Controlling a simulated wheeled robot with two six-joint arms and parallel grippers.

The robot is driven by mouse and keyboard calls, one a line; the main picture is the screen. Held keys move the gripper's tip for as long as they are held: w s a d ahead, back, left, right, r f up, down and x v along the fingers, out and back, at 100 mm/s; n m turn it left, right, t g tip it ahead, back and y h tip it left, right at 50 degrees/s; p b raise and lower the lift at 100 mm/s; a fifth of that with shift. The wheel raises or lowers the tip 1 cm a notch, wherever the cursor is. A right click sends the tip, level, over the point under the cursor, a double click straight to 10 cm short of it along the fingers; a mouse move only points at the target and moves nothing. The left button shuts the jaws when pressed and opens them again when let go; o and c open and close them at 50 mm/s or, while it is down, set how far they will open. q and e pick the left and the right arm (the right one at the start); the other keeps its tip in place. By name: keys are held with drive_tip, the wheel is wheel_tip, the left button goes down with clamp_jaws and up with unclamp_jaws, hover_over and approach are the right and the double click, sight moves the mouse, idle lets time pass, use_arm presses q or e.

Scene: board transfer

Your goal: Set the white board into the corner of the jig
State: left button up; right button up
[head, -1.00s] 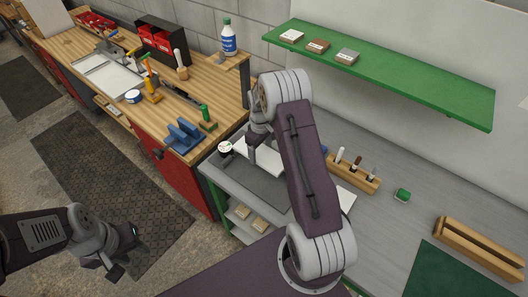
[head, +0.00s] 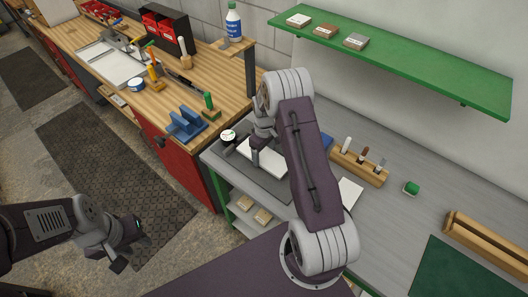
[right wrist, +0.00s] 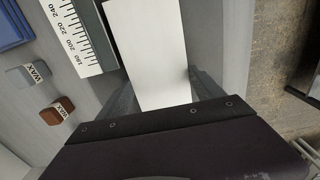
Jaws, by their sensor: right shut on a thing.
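The white board (head: 268,158) is in my right gripper (head: 257,148), over the dark mat on the grey table; I cannot tell if it touches the mat. In the right wrist view the board (right wrist: 147,45) runs away from me between the two fingers of the gripper (right wrist: 163,95). My left gripper (head: 125,250) hangs over the floor at the lower left, apart from the board; its jaws are too small to read. A pale flat plate with bars (head: 110,63) lies on the wooden bench at the upper left, possibly the jig.
A round dial (head: 228,135) stands near the board. A blue fixture (head: 187,123) sits at the wooden bench's near end. A wooden holder (head: 358,167) stands right of my arm. A green shelf (head: 400,62) hangs above. The wrist view shows a ruler (right wrist: 82,38) and wax blocks (right wrist: 57,110).

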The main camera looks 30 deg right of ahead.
drive_tip(key=shift+f, duration=0.3)
drive_tip(key=shift+r, duration=0.1)
drive_tip(key=shift+w+a, duration=0.25)
drive_tip(key=shift+w, duration=0.4)
drive_tip(key=shift+w+d, duration=0.15)
drive_tip(key=shift+d, duration=0.15)
idle(0.4)
idle(0.4)
drive_tip(key=shift+w, duration=0.1)
idle(0.6)
